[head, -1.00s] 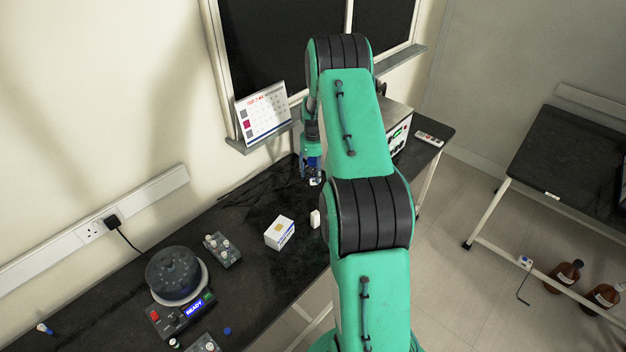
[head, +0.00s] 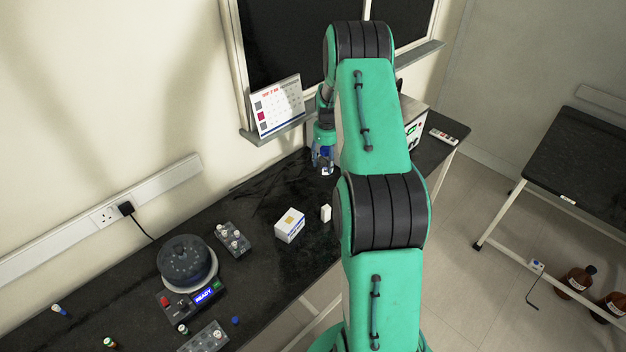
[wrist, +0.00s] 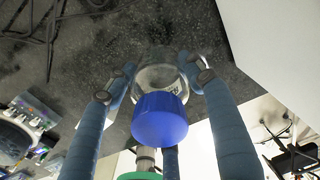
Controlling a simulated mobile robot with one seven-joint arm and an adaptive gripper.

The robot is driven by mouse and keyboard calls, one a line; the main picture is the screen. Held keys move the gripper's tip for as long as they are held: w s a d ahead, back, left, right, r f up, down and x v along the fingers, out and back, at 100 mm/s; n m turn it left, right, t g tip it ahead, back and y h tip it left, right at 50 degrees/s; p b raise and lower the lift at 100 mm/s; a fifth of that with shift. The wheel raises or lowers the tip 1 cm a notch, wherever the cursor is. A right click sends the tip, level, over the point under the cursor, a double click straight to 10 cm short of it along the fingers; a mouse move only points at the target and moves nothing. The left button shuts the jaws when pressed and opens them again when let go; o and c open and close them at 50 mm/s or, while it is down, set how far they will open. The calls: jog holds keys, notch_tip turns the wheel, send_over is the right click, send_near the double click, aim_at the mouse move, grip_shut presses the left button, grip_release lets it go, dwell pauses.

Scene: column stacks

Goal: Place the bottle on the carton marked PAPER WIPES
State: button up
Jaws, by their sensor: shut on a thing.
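The bottle (wrist: 160,78) is clear with a blue cap (wrist: 160,119) and shows between my fingers in the wrist view. My gripper (wrist: 162,78) is shut on it, with fingers on both sides. In the head view my gripper (head: 324,160) is over the far part of the dark bench, below the calendar, and the bottle is hard to make out there.
A small white block (head: 326,212) stands right of the carton.

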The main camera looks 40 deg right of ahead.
jog(key=s+a+n, duration=0.1)
jog(key=s+a, duration=0.6)
jog(key=a, duration=0.3)
jog(key=s+a+r+n+p, duration=0.1)
jog(key=s+a, duration=0.6)
jog(key=a, duration=0.4)
jog(key=s+a+r+n+p, duration=0.1)
jog(key=s+a, duration=0.6)
jog(key=a, duration=0.4)
jog(key=shift+a+r, duration=0.15)
jog(key=shift+w, duration=0.15)
send_over(290, 220)
jog(key=shift+f, duration=0.75)
jog(key=shift+f, duration=1.75)
jog(key=shift+f, duration=0.1)
